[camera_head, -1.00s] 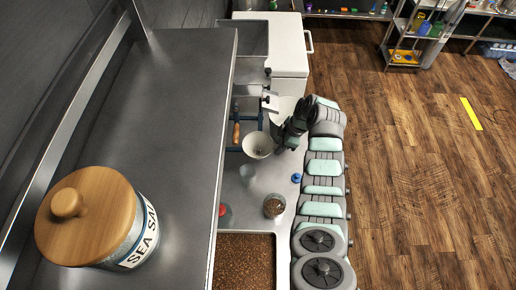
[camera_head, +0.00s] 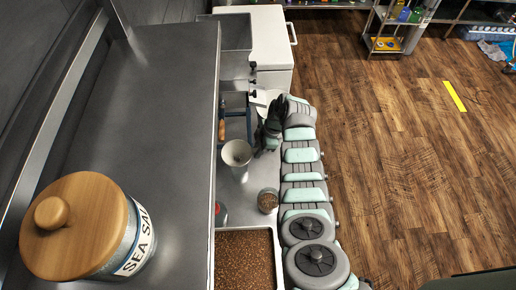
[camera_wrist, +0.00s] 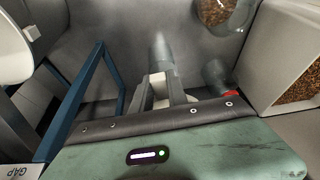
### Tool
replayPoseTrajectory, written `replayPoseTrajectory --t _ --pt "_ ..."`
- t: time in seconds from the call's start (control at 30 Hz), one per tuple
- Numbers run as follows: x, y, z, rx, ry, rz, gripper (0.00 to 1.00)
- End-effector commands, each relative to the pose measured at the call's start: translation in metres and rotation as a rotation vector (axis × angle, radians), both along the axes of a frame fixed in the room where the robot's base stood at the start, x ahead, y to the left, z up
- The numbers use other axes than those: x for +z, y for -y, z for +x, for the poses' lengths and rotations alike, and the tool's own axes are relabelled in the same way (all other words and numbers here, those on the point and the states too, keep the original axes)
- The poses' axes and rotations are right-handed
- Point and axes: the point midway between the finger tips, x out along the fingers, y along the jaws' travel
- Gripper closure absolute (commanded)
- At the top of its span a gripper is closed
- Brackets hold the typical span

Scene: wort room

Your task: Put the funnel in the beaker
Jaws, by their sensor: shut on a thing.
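The funnel (camera_head: 237,153) is a pale grey-white cone in the head view, mouth facing up, above the steel counter. My gripper (camera_head: 263,140) is at its right side and shut on it. In the wrist view, my gripper's fingers (camera_wrist: 165,92) are close together, with a grey tapering shape, likely the funnel (camera_wrist: 160,52), just beyond them. A faint pale, glassy shape below the funnel in the head view may be the beaker; its outline is too unclear to tell, nor whether the funnel's stem is inside it.
A jar of brown grains (camera_head: 268,201) stands near the funnel, with a grain-filled tray (camera_head: 245,262) closer. A blue frame (camera_head: 236,114) is behind. A raised steel shelf (camera_head: 130,130) with a sea salt jar (camera_head: 128,238) borders the left. A dark red-marked object (camera_wrist: 222,78) lies near the shelf.

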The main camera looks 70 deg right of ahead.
Motion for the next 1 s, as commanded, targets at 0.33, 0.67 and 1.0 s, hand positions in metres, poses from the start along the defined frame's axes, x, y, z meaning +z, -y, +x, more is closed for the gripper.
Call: replayPoseTrajectory --t 0.33,0.67,1.0 --pt "-0.025 0.000 -0.001 -0.001 -0.001 0.000 1.00" --pt "-0.041 0.000 0.000 0.000 0.000 0.000 1.00" --pt "-0.058 0.000 0.000 0.000 0.000 0.000 1.00"
